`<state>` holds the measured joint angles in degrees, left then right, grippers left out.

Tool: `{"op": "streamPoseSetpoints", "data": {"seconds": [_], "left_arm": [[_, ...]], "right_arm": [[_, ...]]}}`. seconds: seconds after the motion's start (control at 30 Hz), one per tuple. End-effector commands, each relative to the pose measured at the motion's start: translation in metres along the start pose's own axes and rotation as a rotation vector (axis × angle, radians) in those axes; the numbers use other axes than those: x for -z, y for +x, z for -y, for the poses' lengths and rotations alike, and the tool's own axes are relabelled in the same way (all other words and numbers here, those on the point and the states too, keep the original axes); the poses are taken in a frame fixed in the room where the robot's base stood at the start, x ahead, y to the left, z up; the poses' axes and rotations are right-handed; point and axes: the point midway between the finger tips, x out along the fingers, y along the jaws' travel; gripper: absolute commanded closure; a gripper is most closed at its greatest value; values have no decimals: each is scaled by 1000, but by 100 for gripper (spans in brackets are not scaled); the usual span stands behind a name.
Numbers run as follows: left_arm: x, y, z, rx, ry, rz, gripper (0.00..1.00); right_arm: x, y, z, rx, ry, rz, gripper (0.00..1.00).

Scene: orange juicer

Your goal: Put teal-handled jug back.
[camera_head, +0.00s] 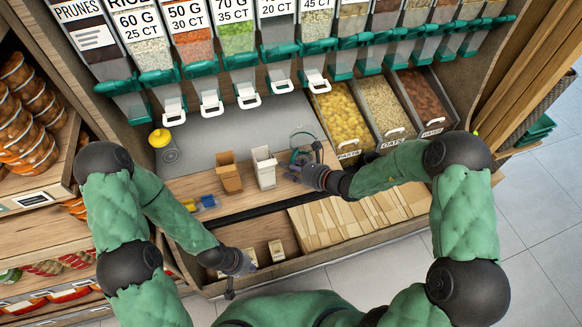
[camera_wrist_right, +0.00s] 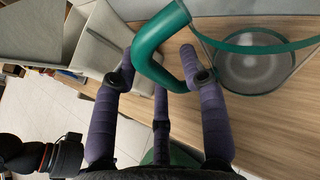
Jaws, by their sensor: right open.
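The clear jug with a teal rim and handle (camera_head: 303,136) stands on the wooden counter below the dispensers. In the right wrist view the jug (camera_wrist_right: 255,68) is upright at the upper right. Its teal handle (camera_wrist_right: 153,50) loops between my spread purple fingers. My right gripper (camera_wrist_right: 158,68) is open around the handle; I cannot tell whether any finger touches it. In the head view my right gripper (camera_head: 296,173) is at the jug's near side. My left gripper (camera_head: 232,285) hangs low over the front bin, away from the jug; its fingers are too small to read.
A brown carton (camera_head: 229,178) and a white carton (camera_head: 264,167) stand left of the jug. A yellow-topped jar (camera_head: 161,143) and a kitchen scale-like grey panel area lie further left. Bins of pasta (camera_head: 344,118) and oats are right. White dispenser handles (camera_head: 317,82) hang above.

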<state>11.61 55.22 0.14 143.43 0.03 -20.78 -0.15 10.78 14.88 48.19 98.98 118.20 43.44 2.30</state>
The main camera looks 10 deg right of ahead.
Motion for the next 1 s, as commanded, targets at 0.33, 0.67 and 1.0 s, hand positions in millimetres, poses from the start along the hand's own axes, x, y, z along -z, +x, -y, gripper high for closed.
{"op": "streamPoseSetpoints", "data": {"seconds": [0.33,0.67,1.0], "left_arm": [[-1,-21,-7,0,0,0,100],[-1,-35,-12,0,0,0,100],[-1,-36,-13,0,0,0,100]], "right_arm": [[-4,-59,2,5,2,0,57],[-2,-111,1,2,1,0,57],[34,-114,-48,-180,-99,-127,57]]}}
